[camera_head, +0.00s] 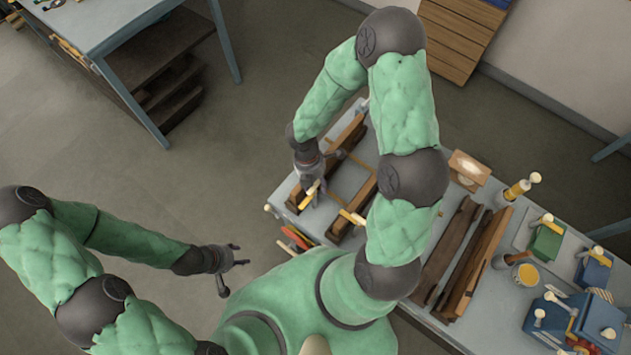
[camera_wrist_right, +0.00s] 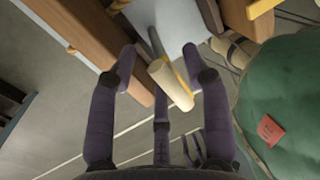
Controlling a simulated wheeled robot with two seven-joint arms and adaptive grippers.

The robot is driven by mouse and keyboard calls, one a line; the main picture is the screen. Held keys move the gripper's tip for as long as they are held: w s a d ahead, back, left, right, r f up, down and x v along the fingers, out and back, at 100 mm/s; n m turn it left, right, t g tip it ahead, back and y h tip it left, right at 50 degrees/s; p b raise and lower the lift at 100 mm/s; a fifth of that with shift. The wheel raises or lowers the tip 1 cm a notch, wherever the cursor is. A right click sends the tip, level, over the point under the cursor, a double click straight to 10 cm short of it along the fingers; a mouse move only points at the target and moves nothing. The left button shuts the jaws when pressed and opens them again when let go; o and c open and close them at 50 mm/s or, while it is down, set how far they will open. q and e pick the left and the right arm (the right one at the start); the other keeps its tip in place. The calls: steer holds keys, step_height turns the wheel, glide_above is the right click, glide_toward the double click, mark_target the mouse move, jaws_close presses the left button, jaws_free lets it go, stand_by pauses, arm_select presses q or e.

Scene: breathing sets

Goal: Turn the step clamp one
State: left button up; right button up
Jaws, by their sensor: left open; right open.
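A wooden clamp frame (camera_head: 352,208) lies on the near left part of the grey workbench, with dark wooden beams and thin yellowish bars. My right gripper (camera_head: 311,187) is over the left end of this frame. In the right wrist view, a cream cylindrical handle (camera_wrist_right: 171,85) lies between the spread fingers of my right gripper (camera_wrist_right: 160,80). The fingers are open around it, and I cannot tell whether any touches it. A brown wooden beam (camera_wrist_right: 75,35) runs beside it. My left gripper (camera_head: 236,264) is open and empty over the floor, left of the bench.
On the grey workbench (camera_head: 512,300), long dark boards (camera_head: 460,255) lie in the middle. A green block (camera_head: 546,240), a yellow-topped cup (camera_head: 526,274) and blue boxes (camera_head: 562,318) stand to the right. Another table (camera_head: 95,22) is at top left. The floor between is clear.

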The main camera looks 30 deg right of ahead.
steer(key=shift+a, duration=0.1)
jaws_close()
arm_select(q)
steer(key=shift+a, duration=0.15)
